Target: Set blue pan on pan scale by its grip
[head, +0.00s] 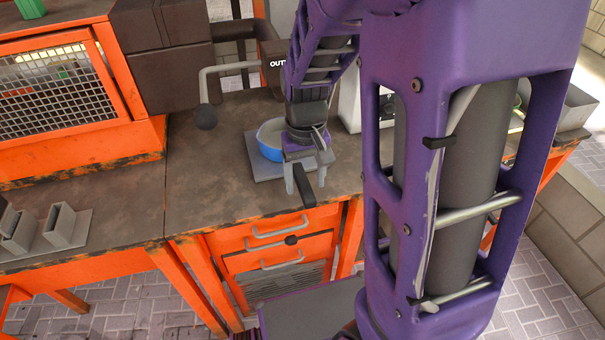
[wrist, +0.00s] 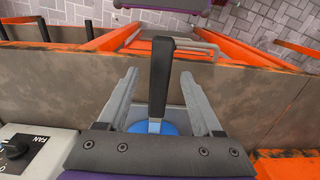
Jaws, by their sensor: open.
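The blue pan (head: 269,152) sits on the flat grey plate of the pan scale (head: 262,173) on the brown worktop. Its black grip (head: 305,190) points toward the worktop's front edge. My gripper (head: 304,180) is above the grip, with its fingers open. In the wrist view the grip (wrist: 160,75) lies between the two fingers, with a gap on each side. A piece of the blue pan (wrist: 154,128) and the grey plate (wrist: 178,115) show below. The gripper body hides the rest of the pan.
An orange cabinet with drawers (head: 270,240) stands under the worktop. A white box marked FAN (wrist: 35,150) is in the wrist view. Small grey bins (head: 65,226) stand at far left. Worktop left of the plate is clear.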

